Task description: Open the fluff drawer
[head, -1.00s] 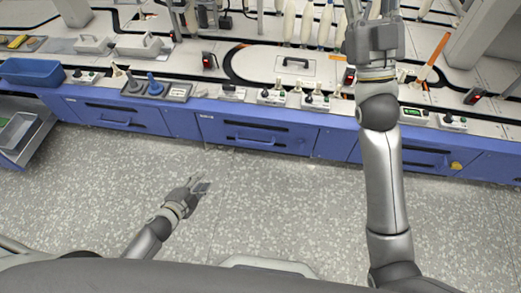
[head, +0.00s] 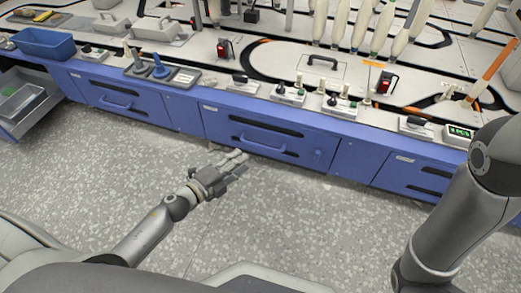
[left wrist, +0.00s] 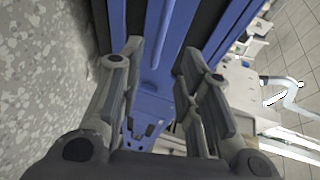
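Blue drawers run along the front of the bench; their labels are too small to read, so I cannot tell which is the fluff drawer. The middle drawer (head: 220,127) is shut and has a blue bar handle (head: 262,147). My left gripper (head: 238,158) is just in front of and below the left part of this handle. In the left wrist view my left gripper (left wrist: 160,52) is open, with a blue drawer front and a raised blue bar (left wrist: 157,40) showing between and beyond its fingers. It appears apart from the handle. My right gripper is out of view.
Another blue drawer (head: 108,100) is to the left and one (head: 407,172) to the right, both shut. On the bench stand a blue bin (head: 45,44), a tray with bobbins (head: 162,79) and several switch boxes. The speckled floor (head: 290,225) in front is clear.

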